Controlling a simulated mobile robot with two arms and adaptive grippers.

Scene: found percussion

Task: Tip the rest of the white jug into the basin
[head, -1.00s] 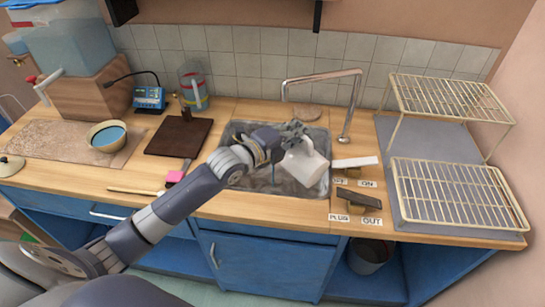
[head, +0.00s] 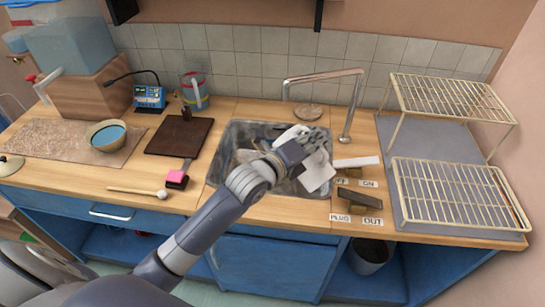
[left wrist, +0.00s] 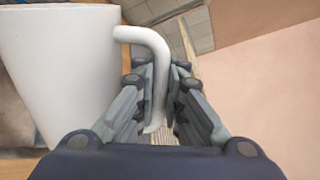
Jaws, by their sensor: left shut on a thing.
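The white jug (head: 318,172) is over the right part of the metal basin (head: 229,148) in the head view, partly hidden by my gripper. It looks tilted, but its mouth and contents cannot be made out. My left gripper (head: 308,142) is shut on the jug's handle. In the left wrist view the curved white handle (left wrist: 157,62) runs between the two fingers (left wrist: 160,105), with the jug's body (left wrist: 60,75) to the left. My right gripper is not in view.
The tap (head: 345,120) arches behind the basin. A pink sponge (head: 177,177), a mallet (head: 138,190), a dark board (head: 180,137) and a bowl (head: 107,136) lie left.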

